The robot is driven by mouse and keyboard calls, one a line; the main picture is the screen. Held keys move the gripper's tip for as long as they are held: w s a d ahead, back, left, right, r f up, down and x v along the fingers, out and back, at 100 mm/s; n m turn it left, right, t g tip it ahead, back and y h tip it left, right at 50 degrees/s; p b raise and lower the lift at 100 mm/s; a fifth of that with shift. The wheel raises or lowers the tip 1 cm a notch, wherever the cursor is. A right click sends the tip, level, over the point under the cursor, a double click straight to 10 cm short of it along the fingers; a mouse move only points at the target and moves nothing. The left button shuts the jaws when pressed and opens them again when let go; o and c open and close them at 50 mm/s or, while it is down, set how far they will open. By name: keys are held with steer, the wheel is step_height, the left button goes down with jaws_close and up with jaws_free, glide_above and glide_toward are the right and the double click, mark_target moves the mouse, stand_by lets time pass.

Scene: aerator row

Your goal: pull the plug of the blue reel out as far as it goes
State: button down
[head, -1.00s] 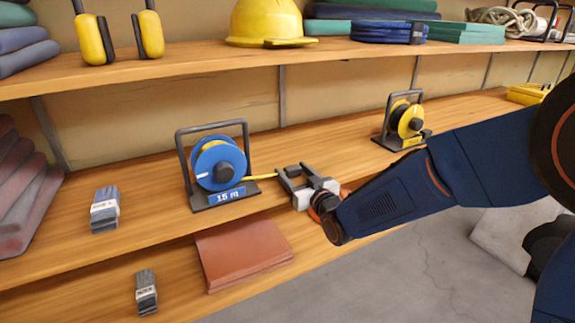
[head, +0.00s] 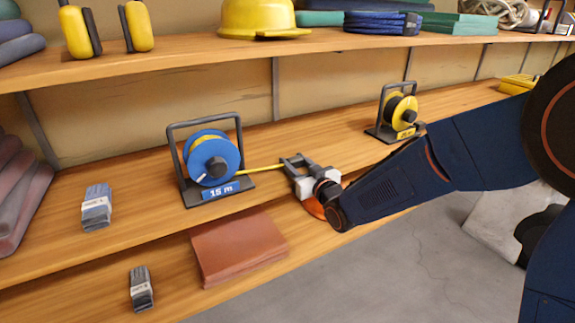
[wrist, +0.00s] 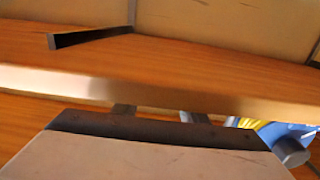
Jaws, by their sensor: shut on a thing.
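The blue reel (head: 211,158) stands upright in its dark frame on the middle shelf, with a blue "15 m" label at its base. A yellow cable (head: 262,169) runs out from it to the right, taut and nearly straight. My gripper (head: 288,166) is at the cable's end, to the right of the reel. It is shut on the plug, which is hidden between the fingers. In the wrist view the gripper body (wrist: 160,140) fills the bottom, and part of the blue reel (wrist: 285,132) shows at the lower right.
A yellow reel (head: 401,109) stands farther right on the same shelf (head: 330,138). A grey brush-like bundle (head: 96,207) is at the left. A reddish-brown folded stack (head: 238,247) lies on the lower shelf. The upper shelf holds a yellow helmet (head: 258,17).

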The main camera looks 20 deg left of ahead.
mark_target(335, 155)
steer(key=w+d, duration=0.3)
steer(key=w, duration=0.1)
steer(key=w+d, duration=0.3)
steer(key=w, duration=0.1)
steer(key=w+d, duration=0.4)
steer(key=shift+d, duration=0.1)
steer(key=c, duration=1.1)
jaws_free()
steer(key=v, duration=1.7)
steer(key=shift+s+d, duration=0.15)
steer(key=shift+s, duration=0.1)
